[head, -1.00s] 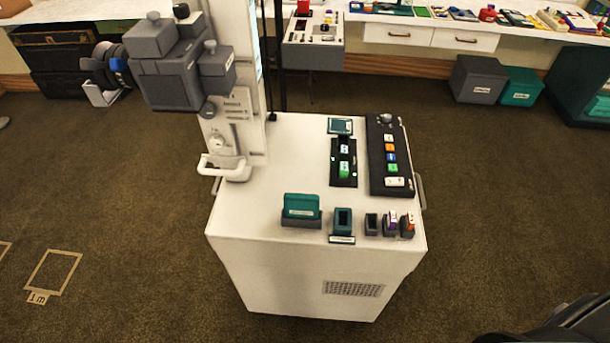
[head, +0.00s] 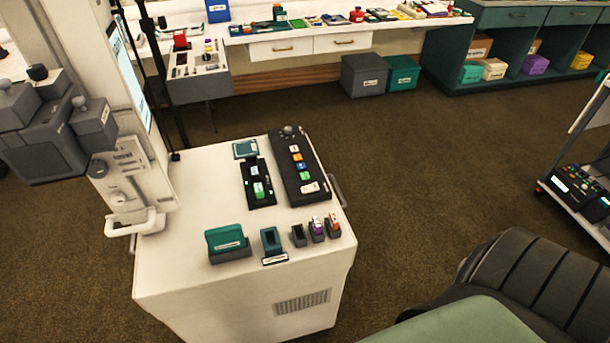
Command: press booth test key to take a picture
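The white booth cart (head: 205,195) stands left of centre. On its top lies a black key panel (head: 299,166) with a knob and a column of coloured keys: white, orange, blue, green and a wider white one at the near end. Left of it is a smaller black panel (head: 258,183) with a white and a green key, and a small screen (head: 246,149) behind it. The key labels are too small to read, so I cannot tell which is the test key. Neither of my grippers is in view.
A grey camera unit (head: 45,135) sits on the cart's white column (head: 105,90). Small holders line the cart's near edge, including a teal one (head: 226,237). A black padded seat (head: 540,285) is at lower right, and a wheeled cart (head: 585,190) at right. Carpet between is clear.

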